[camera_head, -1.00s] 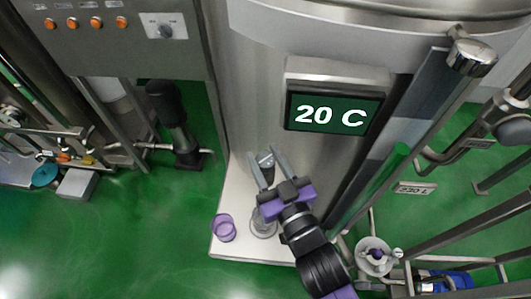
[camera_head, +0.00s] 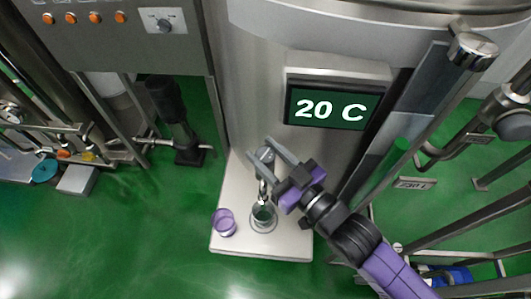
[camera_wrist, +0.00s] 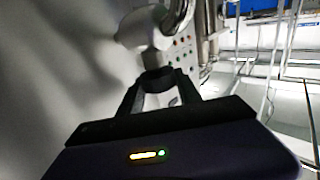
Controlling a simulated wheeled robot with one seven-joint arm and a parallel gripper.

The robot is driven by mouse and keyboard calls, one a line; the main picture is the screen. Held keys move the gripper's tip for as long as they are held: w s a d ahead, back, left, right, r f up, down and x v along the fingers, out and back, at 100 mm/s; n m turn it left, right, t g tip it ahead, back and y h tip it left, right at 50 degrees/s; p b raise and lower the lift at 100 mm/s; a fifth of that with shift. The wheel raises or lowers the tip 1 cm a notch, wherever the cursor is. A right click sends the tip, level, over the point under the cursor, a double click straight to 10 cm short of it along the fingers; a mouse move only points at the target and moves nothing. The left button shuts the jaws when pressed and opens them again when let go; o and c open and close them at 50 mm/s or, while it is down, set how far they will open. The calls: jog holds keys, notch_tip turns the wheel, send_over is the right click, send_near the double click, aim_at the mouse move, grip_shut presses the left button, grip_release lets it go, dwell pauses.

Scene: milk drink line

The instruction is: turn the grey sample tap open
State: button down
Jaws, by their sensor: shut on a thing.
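The grey sample tap (camera_head: 266,155) sits low on the front of the steel tank. My gripper (camera_head: 261,150) reaches it from the lower right, slanting up and left, with its fingers around the tap's grey handle. In the wrist view, the fingers (camera_wrist: 161,82) close on a dark part between their tips. Below the tap, a short metal spout points down over a clear glass (camera_head: 263,217) standing on the white ledge. I cannot tell whether any liquid is flowing.
A purple cup (camera_head: 224,223) stands on the white ledge (camera_head: 240,246), left of the glass. A display (camera_head: 328,108) reading 20 C is above the tap. Pipes and rails (camera_head: 470,225) stand at the right. Green floor is open at the left.

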jog(key=shift+f+n+g+y+b, duration=0.2)
jog(key=shift+n+g+y+b, duration=0.2)
jog(key=shift+g, duration=0.1)
jog(key=n+g+y+b, duration=0.1)
jog(key=n+g+b, duration=0.1)
jog(key=shift+g+y+b, duration=0.3)
jog(key=shift+y+b, duration=0.05)
jog(key=shift+y, duration=0.05)
jog(key=shift+n+g+y+b, duration=0.5)
jog(key=shift+n+g+b, duration=0.2)
jog(key=shift+g+b, duration=0.2)
jog(key=c, duration=0.9)
grip_release()
jog(key=shift+o, duration=0.3)
jog(key=shift+r, duration=0.1)
